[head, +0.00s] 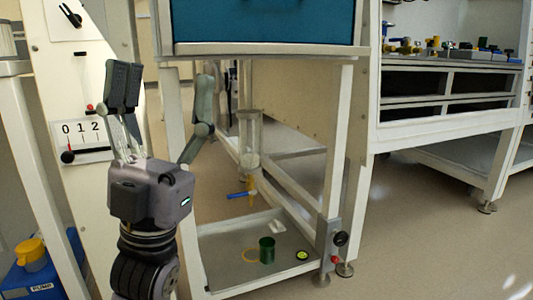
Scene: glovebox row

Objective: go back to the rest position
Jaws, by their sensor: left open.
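My left gripper (164,88) points up at the left of the head view, its two fingers spread wide with nothing between them. It is in front of a white panel and the left leg of a white-framed stand (341,140). In the picture its left finger is to the right of a dial plate marked 0 1 2 (84,139); I cannot tell the gap in depth. The plate's black knob (67,156) is under the 0. My right gripper is not in view.
The stand's lower tray (222,262) holds a green cup (266,250) and a small round yellow-green item (302,255). Above it hangs a clear cylinder (249,140) with a blue-handled tap (241,195). A blue pump (35,272) is lower left. Floor at right is clear.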

